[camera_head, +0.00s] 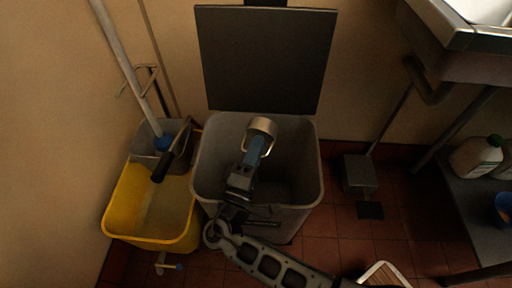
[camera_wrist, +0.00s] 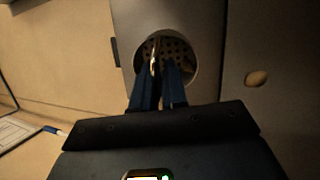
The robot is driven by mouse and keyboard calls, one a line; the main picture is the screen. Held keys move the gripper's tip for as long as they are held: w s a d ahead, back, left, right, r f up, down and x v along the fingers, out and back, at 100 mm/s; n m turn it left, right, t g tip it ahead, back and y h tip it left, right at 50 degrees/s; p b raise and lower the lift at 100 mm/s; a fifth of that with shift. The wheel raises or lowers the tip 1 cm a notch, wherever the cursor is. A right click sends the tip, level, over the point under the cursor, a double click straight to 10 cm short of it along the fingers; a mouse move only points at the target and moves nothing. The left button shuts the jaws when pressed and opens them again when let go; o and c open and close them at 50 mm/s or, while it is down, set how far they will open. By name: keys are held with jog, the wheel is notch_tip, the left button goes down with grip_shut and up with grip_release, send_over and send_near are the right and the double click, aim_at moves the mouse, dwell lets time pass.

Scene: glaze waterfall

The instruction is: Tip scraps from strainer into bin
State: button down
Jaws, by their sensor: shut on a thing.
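The strainer (camera_head: 262,126) is a small metal cup, held above the open mouth of the grey bin (camera_head: 313,165). The bin's dark lid (camera_head: 265,58) stands raised against the wall. My gripper (camera_head: 256,150), with blue fingers, reaches over the bin and is shut on the strainer. In the wrist view my fingers (camera_wrist: 160,88) meet at the strainer's rim, and its round perforated inside (camera_wrist: 178,50) shows beyond them. I see no clear scraps in the strainer, though the fingers hide part of it. The bin's floor is dark.
A yellow mop bucket (camera_head: 150,205) with a wringer and mop stands close left of the bin. A sink (camera_head: 465,40) and a shelf with bottles (camera_head: 476,157) are at the right. A small pale oval thing (camera_wrist: 257,78) shows in the wrist view; I cannot tell what it is.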

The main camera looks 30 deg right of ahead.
jog(key=shift+r, duration=0.1)
dwell(0.3)
notch_tip(320, 180, up, 3)
jog(key=shift+f+p, duration=0.2)
jog(key=shift+p, duration=1)
notch_tip(320, 180, down, 3)
jog(key=shift+r+b, duration=0.2)
jog(key=shift+b, duration=1.05)
